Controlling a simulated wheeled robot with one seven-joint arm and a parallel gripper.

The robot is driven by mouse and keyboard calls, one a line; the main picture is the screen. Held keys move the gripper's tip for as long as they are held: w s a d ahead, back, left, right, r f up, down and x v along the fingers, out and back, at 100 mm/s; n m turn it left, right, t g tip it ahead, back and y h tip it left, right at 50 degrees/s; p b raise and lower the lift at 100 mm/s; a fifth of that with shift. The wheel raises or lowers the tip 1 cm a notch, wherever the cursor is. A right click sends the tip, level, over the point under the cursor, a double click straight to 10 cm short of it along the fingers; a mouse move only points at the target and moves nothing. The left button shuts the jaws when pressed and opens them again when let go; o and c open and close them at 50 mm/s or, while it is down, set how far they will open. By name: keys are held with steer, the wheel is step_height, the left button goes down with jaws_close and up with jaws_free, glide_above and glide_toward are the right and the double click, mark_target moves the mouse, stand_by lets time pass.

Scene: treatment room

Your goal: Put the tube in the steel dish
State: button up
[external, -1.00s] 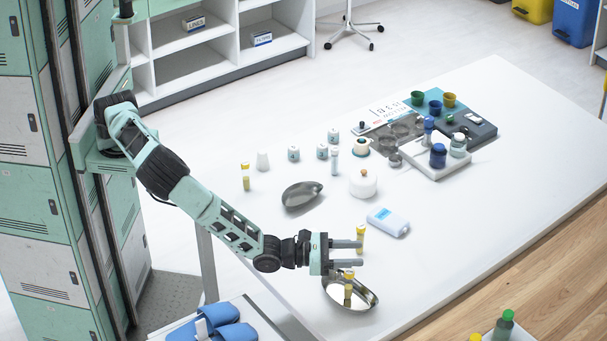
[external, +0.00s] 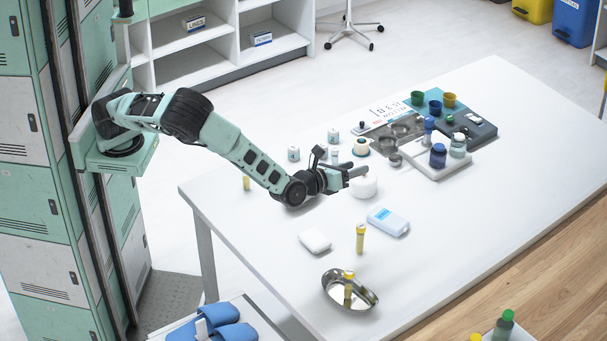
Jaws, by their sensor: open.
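The steel dish (external: 368,297) is a shiny oval bowl near the front of the white table. A yellow-capped tube (external: 348,288) stands roughly upright within its outline. Another yellow-capped tube (external: 360,238) stands upright on the table behind the dish. A third yellow-capped tube (external: 246,184) shows at the far left, its top hidden by my arm. My gripper (external: 357,171) is open, well behind the dish, above or beside a white round pot (external: 366,187). It holds nothing that I can see. A pale tube (external: 334,155) shows just behind it, partly hidden.
A white block (external: 315,241) and a white-and-blue pack (external: 388,222) lie on the table (external: 440,240). Small white jars (external: 333,136), a tray with blue bottles (external: 436,172) and coloured cups (external: 417,98) stand towards the back. The right side is clear.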

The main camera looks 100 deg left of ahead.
steer(key=s+a+r+n+g+y, duration=0.1)
steer(key=s+a+r+n+g, duration=0.1)
steer(key=s+a+n+g, duration=0.45)
steer(key=s+a+r+n+g, duration=0.1)
steer(key=s+a+n, duration=0.3)
steer(key=a, duration=0.6)
steer(key=s+a+r+n+g+h, duration=0.1)
steer(key=s+a+n+g+h, duration=0.2)
steer(key=s, duration=0.5)
steer(key=s+a+r+n+g+h, duration=0.1)
steer(key=s+a+n+g, duration=0.3)
steer(key=s, duration=0.5)
steer(key=s+d+n+t+h, duration=0.1)
steer(key=s+d+n+h, duration=0.2)
steer(key=s+n, duration=0.3)
steer(key=s+d+r+n+t+h, duration=0.1)
steer(key=s+d+n+h, duration=0.2)
steer(key=s, duration=1.1)
steer(key=n+h, duration=0.2)
steer(key=n, duration=0.2)
steer(key=shift+s+t, duration=0.3)
steer(key=shift+t, duration=0.05)
